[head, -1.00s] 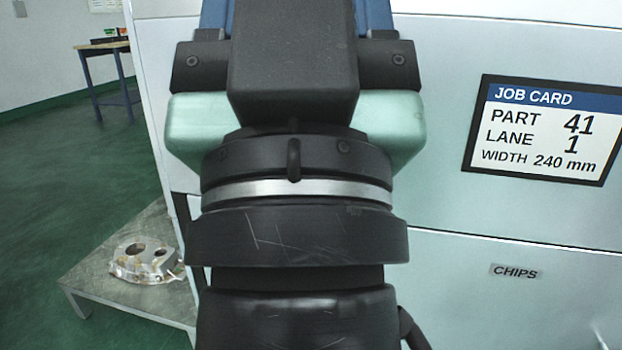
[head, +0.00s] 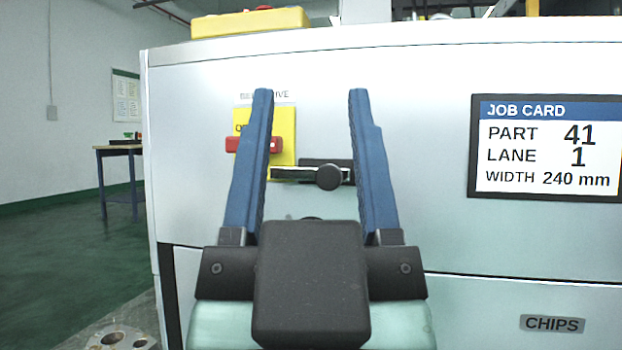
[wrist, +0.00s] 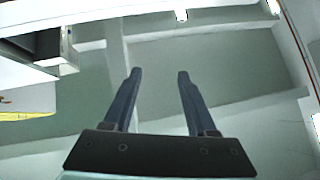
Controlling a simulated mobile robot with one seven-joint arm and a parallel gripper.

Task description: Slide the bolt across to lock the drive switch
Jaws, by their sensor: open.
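The drive switch (head: 240,145) is a red handle on a yellow plate (head: 284,128) on the white machine front, partly hidden by my left finger. To its right is the bolt (head: 329,177), a bar with a round black knob in a dark bracket. The bar's left end reaches the lower edge of the yellow plate. My gripper (head: 310,95) is open and empty, its two blue fingers pointing up on either side of the knob in the head view. I cannot tell its distance from the knob. The wrist view shows the open fingers (wrist: 158,75) with nothing between them.
A job card (head: 545,148) hangs on the panel at the right, above a CHIPS label (head: 552,324). A yellow box (head: 250,22) lies on the machine's top. A casting (head: 122,338) shows at lower left. A blue-legged table (head: 120,170) stands far left.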

